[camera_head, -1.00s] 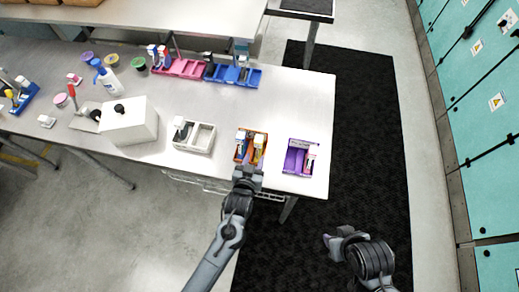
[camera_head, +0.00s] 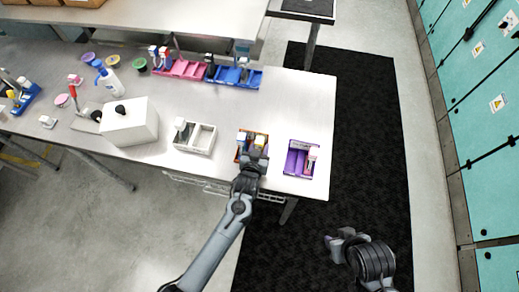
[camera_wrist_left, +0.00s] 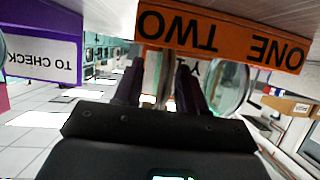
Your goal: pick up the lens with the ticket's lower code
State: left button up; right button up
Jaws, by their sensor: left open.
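My left gripper (camera_head: 255,157) is over the front edge of an orange tray (camera_head: 238,156). In the left wrist view, which looks upside down, its two dark fingers (camera_wrist_left: 158,82) are apart just by the tray's front (camera_wrist_left: 220,42), which reads ONE and TWO. A pale, thin upright thing (camera_wrist_left: 155,78) shows between the fingers; I cannot tell if they touch it. A round clear lens (camera_wrist_left: 231,88) with a pale rim is beside the fingers, on the ONE side. Small pale-topped items stand in the tray in the head view. No ticket code is readable. My right gripper (camera_head: 338,241) hangs over the black mat.
A purple tray (camera_head: 290,163), labelled TO CHECK in the left wrist view (camera_wrist_left: 40,58), is to the right. A white two-part tray (camera_head: 204,138) and a white box (camera_head: 130,125) are to the left. Pink (camera_head: 183,69) and blue bins (camera_head: 247,78) stand farther back.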

pick_arm(q)
grip_shut()
dwell(0.3)
